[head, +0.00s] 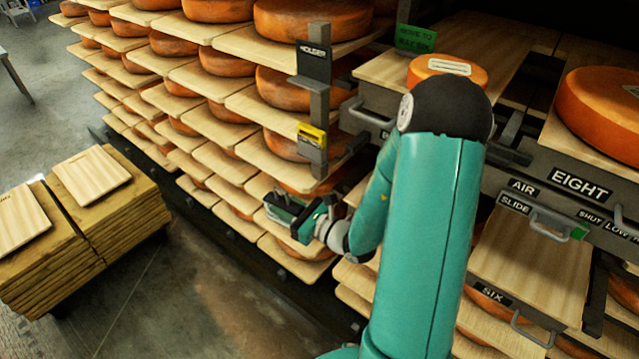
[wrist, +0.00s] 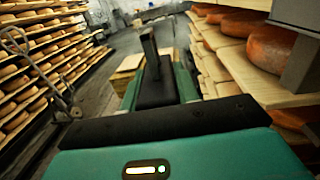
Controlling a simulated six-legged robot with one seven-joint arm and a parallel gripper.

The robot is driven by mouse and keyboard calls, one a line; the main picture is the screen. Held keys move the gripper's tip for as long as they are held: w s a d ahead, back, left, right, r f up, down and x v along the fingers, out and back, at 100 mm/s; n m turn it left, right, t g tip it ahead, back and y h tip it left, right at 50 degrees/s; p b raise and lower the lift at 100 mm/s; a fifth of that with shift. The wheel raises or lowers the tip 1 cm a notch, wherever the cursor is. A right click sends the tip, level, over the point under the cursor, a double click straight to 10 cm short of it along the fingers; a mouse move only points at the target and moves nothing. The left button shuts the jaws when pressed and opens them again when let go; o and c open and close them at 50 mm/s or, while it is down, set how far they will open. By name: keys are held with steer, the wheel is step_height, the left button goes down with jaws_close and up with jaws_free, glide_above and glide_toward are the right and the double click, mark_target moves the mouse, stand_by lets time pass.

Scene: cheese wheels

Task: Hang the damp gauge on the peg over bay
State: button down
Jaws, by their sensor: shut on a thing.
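My gripper (head: 292,214) is held out low in front of the shelf boards, left of my teal arm. In the wrist view its jaws (wrist: 155,85) are shut on a dark thing (wrist: 150,52) with a narrow upright part. I cannot tell from its face whether this is the damp gauge. A grey post (head: 319,98) stands at the shelf front, above my gripper and apart from it. It bears a dark lettered plate (head: 314,64) and a small yellow-topped box (head: 312,136). No peg is clearly visible, and my arm hides part of the bays.
Cheese wheels (head: 312,18) sit on boards along the rack. A green card (head: 415,38) starts "MOVE TO BAY". Drawers marked EIGHT (head: 580,184) and SIX (head: 493,294) have protruding handles. Stacked boards (head: 95,235) stand at left, with free floor (head: 190,290) between. A trolley (wrist: 55,90) shows in the wrist view.

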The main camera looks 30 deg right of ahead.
steer(key=s+d+r+t+h, duration=0.1)
steer(key=s+d+r, duration=0.45)
steer(key=r, duration=0.35)
steer(key=w+d+f+m, duration=0.1)
steer(key=w+d, duration=0.1)
steer(key=d, duration=0.7)
steer(key=shift+w+d+f, duration=0.25)
steer(key=shift+f, duration=0.1)
stand_by(0.5)
stand_by(0.5)
steer(key=c, duration=1)
jaws_free()
steer(key=shift+o, duration=0.2)
steer(key=shift+s, duration=0.1)
